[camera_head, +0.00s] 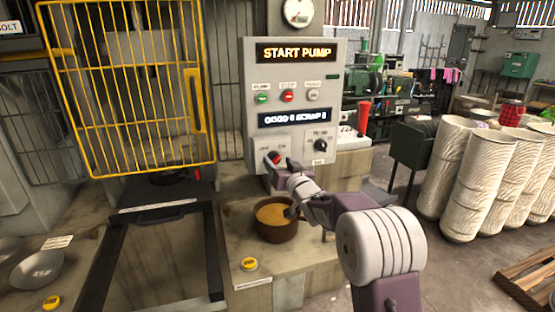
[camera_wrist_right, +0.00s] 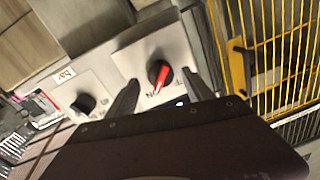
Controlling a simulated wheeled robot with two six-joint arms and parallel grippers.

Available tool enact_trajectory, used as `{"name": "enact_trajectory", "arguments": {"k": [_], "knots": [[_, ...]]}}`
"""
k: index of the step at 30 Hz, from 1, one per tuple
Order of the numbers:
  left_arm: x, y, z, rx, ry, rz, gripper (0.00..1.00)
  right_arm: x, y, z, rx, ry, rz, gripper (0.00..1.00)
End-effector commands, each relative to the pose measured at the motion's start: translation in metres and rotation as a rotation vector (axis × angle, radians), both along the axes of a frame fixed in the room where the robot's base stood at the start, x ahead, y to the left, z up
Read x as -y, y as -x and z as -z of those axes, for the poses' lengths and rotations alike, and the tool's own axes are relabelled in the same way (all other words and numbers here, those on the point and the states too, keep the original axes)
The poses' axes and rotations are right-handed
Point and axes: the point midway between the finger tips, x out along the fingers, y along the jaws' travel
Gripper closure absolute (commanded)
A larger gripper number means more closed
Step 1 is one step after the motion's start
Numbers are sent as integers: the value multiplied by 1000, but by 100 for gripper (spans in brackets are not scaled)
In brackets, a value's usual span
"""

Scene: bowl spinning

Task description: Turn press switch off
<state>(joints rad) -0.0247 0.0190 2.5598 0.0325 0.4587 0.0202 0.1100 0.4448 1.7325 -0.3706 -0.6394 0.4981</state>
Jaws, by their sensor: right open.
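The press switch, a black rotary knob with a red pointer, sits on a light plate at the lower left of the grey control panel (camera_head: 290,75). In the right wrist view the knob (camera_wrist_right: 160,76) lies ahead, between my two finger tips. My right gripper (camera_head: 278,162) is open in front of the knob, partly covering it in the head view; the fingers also show in the right wrist view (camera_wrist_right: 158,92), apart on either side of it. I cannot tell whether they touch it. A second black knob (camera_head: 320,145) sits to the right on the panel. My left gripper is not in view.
A brown bowl (camera_head: 278,232) with tan contents stands on the bench below my right arm. A yellow wire cage door (camera_head: 125,90) is to the left of the panel. Pale ribbed cylinders (camera_head: 475,185) stand at the right.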

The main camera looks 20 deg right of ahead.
Motion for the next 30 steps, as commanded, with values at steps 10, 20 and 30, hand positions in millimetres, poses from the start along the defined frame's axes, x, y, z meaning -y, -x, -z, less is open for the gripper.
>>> {"name": "enact_trajectory", "arguments": {"k": [10,20,30], "knots": [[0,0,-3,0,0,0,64,-1,-14,0,0,-1,1,40],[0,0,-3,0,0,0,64,-1,-14,0,0,0,0,100],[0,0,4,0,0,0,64,-2,-14,1,4,85,0,100]]}}
